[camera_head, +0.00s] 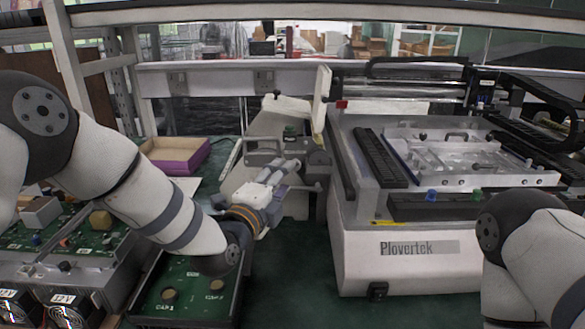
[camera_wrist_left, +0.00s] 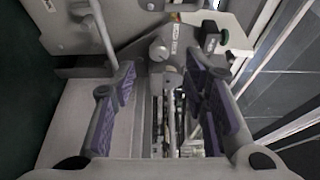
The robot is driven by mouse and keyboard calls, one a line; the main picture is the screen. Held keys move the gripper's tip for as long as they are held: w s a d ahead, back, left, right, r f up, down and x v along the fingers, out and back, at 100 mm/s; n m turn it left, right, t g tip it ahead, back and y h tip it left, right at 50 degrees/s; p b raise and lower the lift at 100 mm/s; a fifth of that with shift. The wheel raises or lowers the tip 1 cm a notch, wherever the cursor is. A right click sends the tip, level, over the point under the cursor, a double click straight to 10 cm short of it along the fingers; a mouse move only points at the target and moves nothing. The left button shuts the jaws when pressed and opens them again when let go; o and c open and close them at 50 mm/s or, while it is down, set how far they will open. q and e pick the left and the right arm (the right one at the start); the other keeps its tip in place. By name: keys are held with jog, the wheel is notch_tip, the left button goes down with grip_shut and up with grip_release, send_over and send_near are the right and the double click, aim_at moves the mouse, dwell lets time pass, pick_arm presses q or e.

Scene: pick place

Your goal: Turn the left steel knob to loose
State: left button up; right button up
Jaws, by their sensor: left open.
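My left gripper (camera_head: 300,175) reaches in from the left, in front of the pale upright fixture (camera_head: 262,128) beside the printer-like machine. In the left wrist view the left gripper (camera_wrist_left: 160,105) is open, its two purple-padded fingers wide apart. A round steel knob (camera_wrist_left: 158,50) shows beyond the fingertips, near the middle of that view. It is apart from both fingers, and nothing is held. The knob is not clear in the head view. My right arm shows at the lower right, but its gripper is out of view.
The white machine marked Plovertek (camera_head: 420,262) stands right of the fixture. A dark-capped part with a green side (camera_wrist_left: 212,38) is right of the knob. A purple-sided box (camera_head: 178,165) and a green circuit-board tray (camera_head: 190,318) lie left. Bare green table shows in front.

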pick_arm(q)
jog(key=x, duration=0.5)
jog(key=shift+w+d, duration=0.1)
jog(key=shift+w, duration=0.1)
grip_shut()
jog(key=n+t, duration=0.2)
jog(key=n, duration=0.4)
jog(key=shift+f, duration=0.2)
grip_release()
